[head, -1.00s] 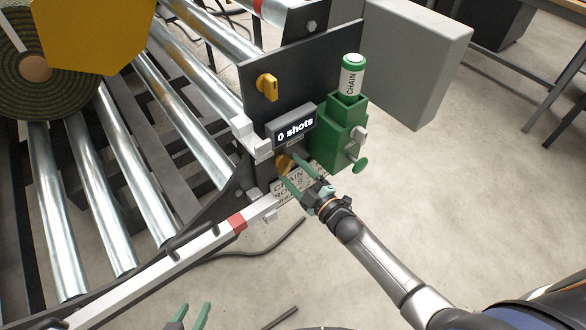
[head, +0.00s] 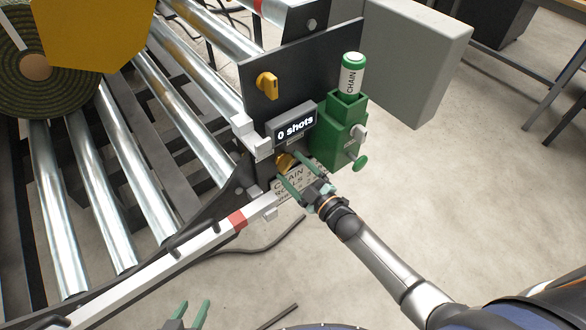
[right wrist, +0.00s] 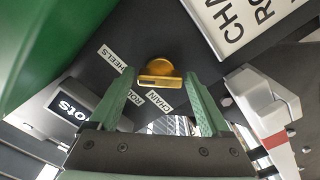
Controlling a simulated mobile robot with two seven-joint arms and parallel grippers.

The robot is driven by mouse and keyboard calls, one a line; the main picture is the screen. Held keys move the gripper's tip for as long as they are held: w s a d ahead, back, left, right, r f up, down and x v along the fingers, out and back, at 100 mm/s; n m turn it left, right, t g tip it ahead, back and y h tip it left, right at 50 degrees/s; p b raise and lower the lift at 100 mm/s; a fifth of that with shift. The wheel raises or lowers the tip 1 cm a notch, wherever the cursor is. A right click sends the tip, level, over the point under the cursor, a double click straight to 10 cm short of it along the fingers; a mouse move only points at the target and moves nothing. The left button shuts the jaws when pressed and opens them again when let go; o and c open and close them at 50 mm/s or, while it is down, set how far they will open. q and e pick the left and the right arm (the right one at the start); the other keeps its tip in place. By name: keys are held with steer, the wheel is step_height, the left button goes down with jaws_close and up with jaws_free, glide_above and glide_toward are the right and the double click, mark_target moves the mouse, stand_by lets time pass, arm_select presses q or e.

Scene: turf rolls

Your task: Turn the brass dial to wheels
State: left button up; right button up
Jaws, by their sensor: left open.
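The brass dial (head: 285,161) sits on the dark panel below the "0 shots" display. In the right wrist view the dial (right wrist: 160,72) has a flat raised bar across it. Labels around it read "HEELS" (right wrist: 112,59), with its first letter hidden, a partly covered "RO" (right wrist: 126,99), and "CHAIN" (right wrist: 158,102). My right gripper (head: 291,166) is at the dial, its green fingers apart on either side of it. Narrow gaps seem to show between fingers and dial. My left gripper (head: 194,304) is open and empty at the bottom edge, away from the panel.
A yellow knob (head: 267,86) is higher on the panel. A green holder (head: 338,140) with a "CHAIN" canister (head: 351,75) stands right of the display (head: 295,126). A white rail (head: 170,263) runs lower left. Metal rollers (head: 150,190) and a turf roll (head: 30,95) lie left.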

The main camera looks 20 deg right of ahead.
steer(key=shift+o, duration=1.2)
steer(key=shift+s, duration=0.1)
steer(key=p+v, duration=0.1)
steer(key=v, duration=1.1)
steer(key=shift+s, duration=0.2)
steer(key=s+a+m+g+h+p, duration=0.3)
steer(key=s+m+g+p, duration=0.4)
steer(key=s+m, duration=0.3)
steer(key=s+h+p, duration=0.1)
steer(key=s, duration=0.2)
steer(key=shift+s+a+m+g, duration=0.15)
steer(key=shift+s+m+g, duration=0.2)
steer(key=shift+m+g, duration=0.05)
